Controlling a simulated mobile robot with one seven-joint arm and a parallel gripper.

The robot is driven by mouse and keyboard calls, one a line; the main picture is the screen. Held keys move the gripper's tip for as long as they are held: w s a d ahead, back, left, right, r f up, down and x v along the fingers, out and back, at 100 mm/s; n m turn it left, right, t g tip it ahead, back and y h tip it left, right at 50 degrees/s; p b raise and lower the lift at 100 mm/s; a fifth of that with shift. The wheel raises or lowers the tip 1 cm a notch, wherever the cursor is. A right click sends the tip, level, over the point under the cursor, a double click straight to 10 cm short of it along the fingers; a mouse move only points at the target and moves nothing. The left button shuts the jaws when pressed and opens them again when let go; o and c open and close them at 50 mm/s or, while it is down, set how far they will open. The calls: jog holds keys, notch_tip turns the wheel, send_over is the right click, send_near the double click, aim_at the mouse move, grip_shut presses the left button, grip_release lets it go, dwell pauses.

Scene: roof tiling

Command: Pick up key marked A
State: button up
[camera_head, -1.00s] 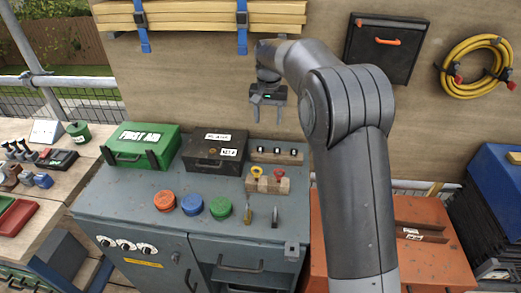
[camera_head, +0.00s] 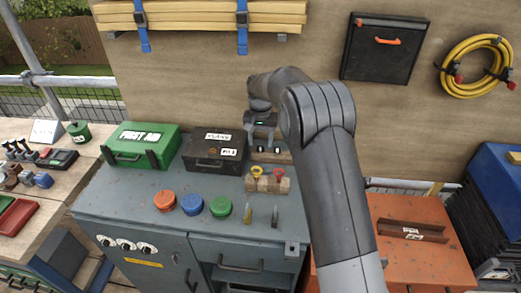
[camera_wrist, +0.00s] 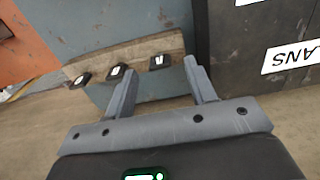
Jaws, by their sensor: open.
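My gripper (camera_head: 262,138) is open over the rear wooden key rack, beside the black box. In the wrist view my gripper (camera_wrist: 160,66) has its two fingers spread, with nothing held. The wooden rack (camera_wrist: 140,50) carries three black tags in a row, seen upside down. The tag that reads as A (camera_wrist: 158,62) lies between the fingertips in the picture; I cannot tell the remaining distance. The middle tag (camera_wrist: 116,72) and the end tag (camera_wrist: 80,80) lie to the left, outside the fingers. In the head view my gripper partly hides this rack.
The black box (camera_head: 213,150) with white labels stands close on the left of the rack. A front wooden block (camera_head: 268,184) holds yellow and red keys. Red, blue and green round knobs (camera_head: 192,204) sit on the grey cabinet. The wall board (camera_head: 200,85) rises behind.

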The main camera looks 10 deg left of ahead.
notch_tip(320, 180, down, 2)
jog(key=shift+f, duration=0.1)
jog(key=shift+c, duration=0.4)
jog(key=c, duration=1)
